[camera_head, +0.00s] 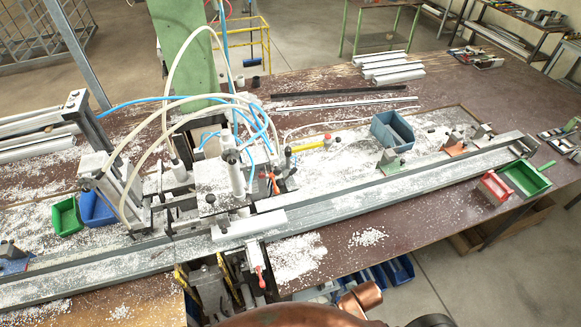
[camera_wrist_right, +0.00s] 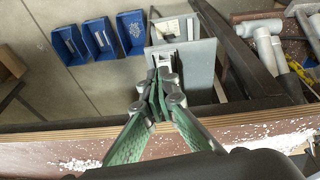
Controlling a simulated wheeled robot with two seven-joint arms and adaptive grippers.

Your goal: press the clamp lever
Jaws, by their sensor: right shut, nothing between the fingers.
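The clamp device (camera_head: 235,190) stands mid-bench on a long grey profile rail (camera_head: 400,187), with white and blue hoses above it. A lever with a red grip (camera_head: 260,278) hangs at its front edge, pointing down toward the bottom of the head view. A smaller red handle (camera_head: 275,183) shows at the clamp's right side. My right gripper (camera_wrist_right: 163,78) is shut and empty in the right wrist view, its green-padded fingers together in front of a grey plate (camera_wrist_right: 200,62). I cannot make out the lever in that view. My left gripper is not in view.
Green (camera_head: 66,216) and blue (camera_head: 98,208) bins sit left of the clamp. Red (camera_head: 493,188) and green (camera_head: 527,178) bins sit at the right. White chips cover much of the bench. Blue trays (camera_wrist_right: 68,43) lie below the bench edge (camera_wrist_right: 60,138).

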